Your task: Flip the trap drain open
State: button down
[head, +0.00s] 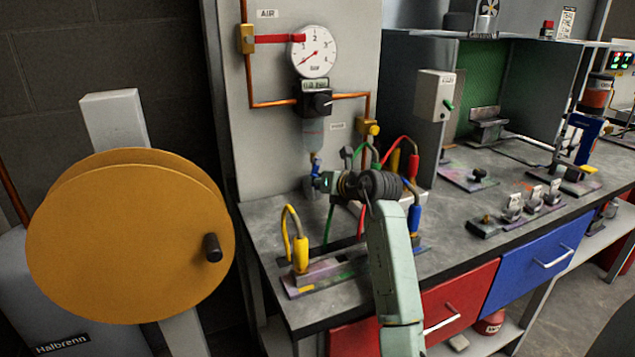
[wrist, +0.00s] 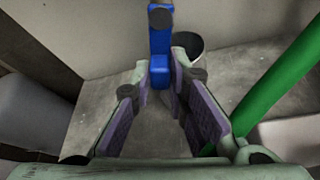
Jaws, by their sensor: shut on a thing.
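The air panel carries a clear trap bowl (head: 313,133) below the regulator. The trap drain, with a blue lever (head: 316,165), is at the bowl's bottom. In the wrist view the blue lever (wrist: 159,68) stands upright between my fingertips. My gripper (head: 322,182) reaches in from the right at the drain, and its fingers (wrist: 160,85) are shut on the blue lever. My wrist and fingers partly hide the drain in the head view, and the exact contact is hard to see there.
A green hose (wrist: 283,82) runs close on the right of my fingers. Yellow, red and blue hose ends (head: 301,255) stand on the grey bench around my arm. A dark-rimmed cup (wrist: 190,44) is behind the lever. A large orange reel (head: 120,245) is at left.

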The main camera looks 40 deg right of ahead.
jog(key=shift+s+d+f+n+b, duration=0.1)
jog(key=shift+d+f+n+b, duration=0.3)
jog(key=shift+b, duration=0.45)
jog(key=shift+n+h+b, duration=0.5)
jog(key=shift+h+b, duration=0.1)
jog(key=shift+b, duration=0.05)
jog(key=shift+s+d+r+n+g+h+b, duration=0.1)
jog(key=shift+d+r+n+g+h+b, duration=0.2)
jog(key=shift+n+b, duration=0.25)
jog(key=c, duration=1.6)
grip_release()
jog(key=shift+o, duration=0.2)
